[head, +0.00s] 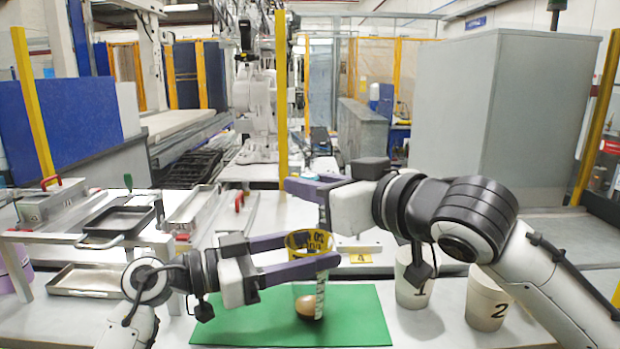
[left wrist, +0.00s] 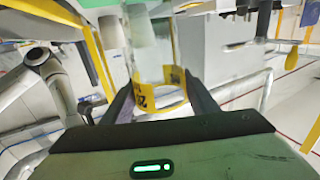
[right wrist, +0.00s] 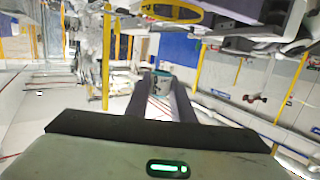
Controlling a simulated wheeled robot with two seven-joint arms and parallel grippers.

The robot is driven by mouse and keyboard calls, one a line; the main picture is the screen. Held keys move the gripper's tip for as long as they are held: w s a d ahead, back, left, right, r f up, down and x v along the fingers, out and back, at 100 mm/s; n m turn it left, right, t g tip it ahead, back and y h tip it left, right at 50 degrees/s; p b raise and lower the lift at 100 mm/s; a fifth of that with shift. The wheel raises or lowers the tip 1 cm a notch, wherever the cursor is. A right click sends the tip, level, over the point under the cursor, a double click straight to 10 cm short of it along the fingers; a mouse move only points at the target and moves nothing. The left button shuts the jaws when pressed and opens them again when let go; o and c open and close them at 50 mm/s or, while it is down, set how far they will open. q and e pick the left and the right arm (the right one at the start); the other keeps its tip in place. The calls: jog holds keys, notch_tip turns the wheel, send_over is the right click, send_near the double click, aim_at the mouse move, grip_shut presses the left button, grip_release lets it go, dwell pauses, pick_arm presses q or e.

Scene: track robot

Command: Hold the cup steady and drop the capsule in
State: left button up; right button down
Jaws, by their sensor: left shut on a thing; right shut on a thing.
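A clear cup with a yellow, dark-lettered rim band (head: 310,240) is upright over the green mat (head: 235,328). A brown, egg-like thing (head: 307,304) shows through its lower wall. My left gripper (head: 318,255) is shut on the cup near its rim. The cup's band also shows between the fingers in the left wrist view (left wrist: 160,100). My right gripper (head: 302,184) is above the cup's mouth, apart from it. It is shut on a small grey-teal thing, seen between its fingertips in the right wrist view (right wrist: 160,83), which may be the capsule. Fingers mostly hide it in the head view.
Two white cups marked 1 (head: 411,285) and 2 (head: 487,300) stand right of the mat, below my right arm. A yellow card marked 4 (head: 360,258) lies behind the mat. Metal trays (head: 90,281) and a dark pan (head: 118,217) are at the left.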

jog(key=shift+f, duration=0.1)
notch_tip(320, 180, down, 6)
jog(key=shift+f, duration=0.15)
dwell(0.6)
dwell(0.6)
jog(key=c, duration=1.5)
grip_release()
jog(key=shift+o, duration=0.2)
dwell(0.4)
jog(key=shift+r, duration=2.95)
